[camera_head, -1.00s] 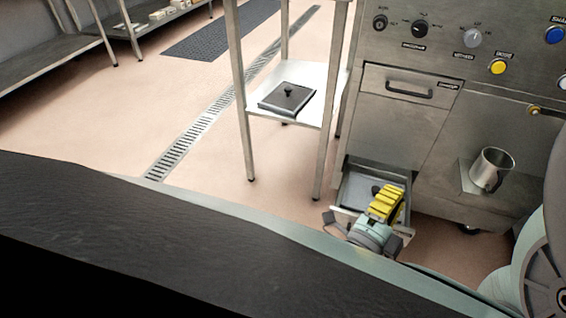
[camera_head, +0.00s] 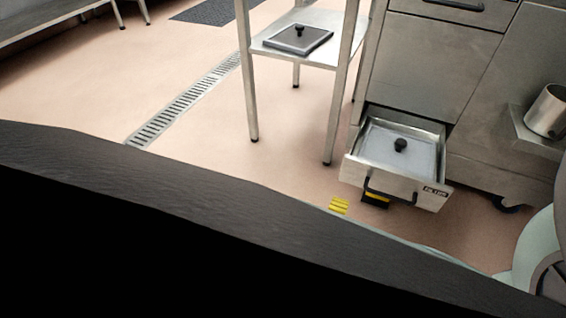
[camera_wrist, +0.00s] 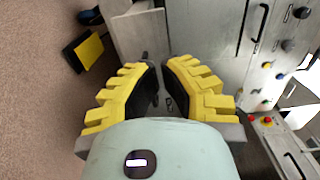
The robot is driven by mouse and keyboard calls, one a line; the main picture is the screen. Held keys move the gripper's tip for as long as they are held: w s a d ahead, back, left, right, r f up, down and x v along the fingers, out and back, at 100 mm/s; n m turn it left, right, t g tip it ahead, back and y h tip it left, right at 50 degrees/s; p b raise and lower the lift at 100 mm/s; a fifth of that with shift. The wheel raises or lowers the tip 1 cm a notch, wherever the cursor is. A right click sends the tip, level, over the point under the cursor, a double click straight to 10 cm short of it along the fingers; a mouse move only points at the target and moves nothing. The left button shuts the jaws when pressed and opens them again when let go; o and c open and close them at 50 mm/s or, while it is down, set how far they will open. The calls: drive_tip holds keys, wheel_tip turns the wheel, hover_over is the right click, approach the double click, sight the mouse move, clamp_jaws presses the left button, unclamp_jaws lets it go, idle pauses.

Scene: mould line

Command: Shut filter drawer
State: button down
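The filter drawer (camera_head: 444,172) is pulled out low on the steel machine, with a flat pale panel and a black knob inside it. Its front has a black bar handle (camera_head: 390,194) and a small label at the right. My gripper (camera_wrist: 160,66) has two yellow ribbed fingers, spread apart with a gap between them in the wrist view. In the head view only a yellow part of my gripper (camera_head: 339,206) shows, in front and left of the drawer handle; the rest is hidden. I cannot tell whether it touches the drawer.
A yellow-and-black block (camera_wrist: 83,50) lies on the floor, and part of it shows under the drawer front. A steel table (camera_head: 349,52) with a knobbed lid (camera_head: 300,39) on its shelf stands left of the drawer. A metal jug (camera_head: 548,112) stands at the right.

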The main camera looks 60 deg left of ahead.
sight(355, 164)
drive_tip(key=b+x, duration=0.4)
drive_tip(key=x, duration=0.8)
drive_tip(key=shift+w+b, duration=0.35)
drive_tip(key=shift+w, duration=0.05)
drive_tip(key=shift+w+a, duration=0.1)
